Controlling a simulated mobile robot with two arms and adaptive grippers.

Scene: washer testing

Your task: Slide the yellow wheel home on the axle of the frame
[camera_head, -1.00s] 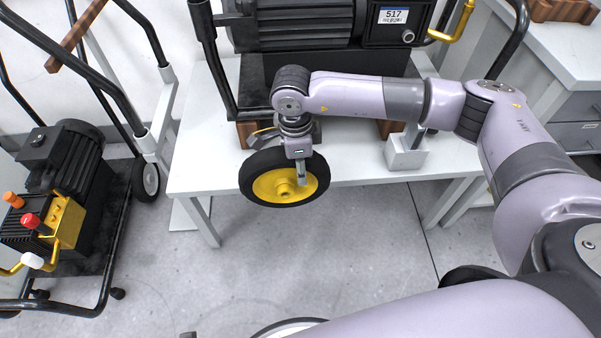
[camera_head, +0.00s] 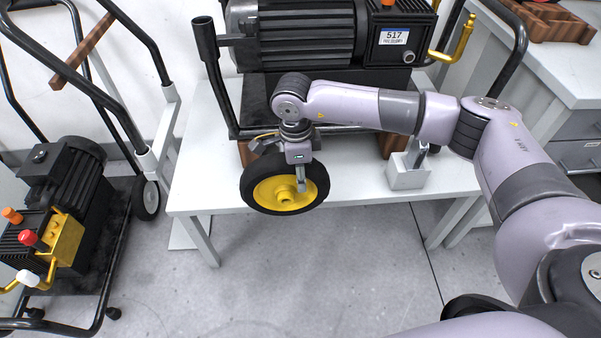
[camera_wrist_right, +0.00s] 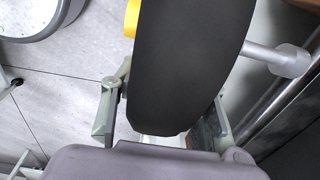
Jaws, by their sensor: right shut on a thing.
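My right gripper (camera_head: 301,180) is shut on the yellow wheel (camera_head: 272,188), a yellow hub with a black tyre. It holds the wheel upright at the table's front edge, hub facing out. The black tube frame (camera_head: 222,95) with the large motor stands behind it on the table. In the right wrist view the tyre (camera_wrist_right: 190,65) sits between the fingers of the right gripper (camera_wrist_right: 168,105). A grey axle rod (camera_wrist_right: 275,58) with a thicker end shows on the tyre's right side. How far it reaches into the hub is hidden. My left gripper is not in view.
The white table (camera_head: 345,180) has a light grey block (camera_head: 405,176) on it, right of the wheel. A cart with a black and yellow pump (camera_head: 55,215) stands at the left. A side bench with a brown tray (camera_head: 545,28) is at the right. The floor in front is clear.

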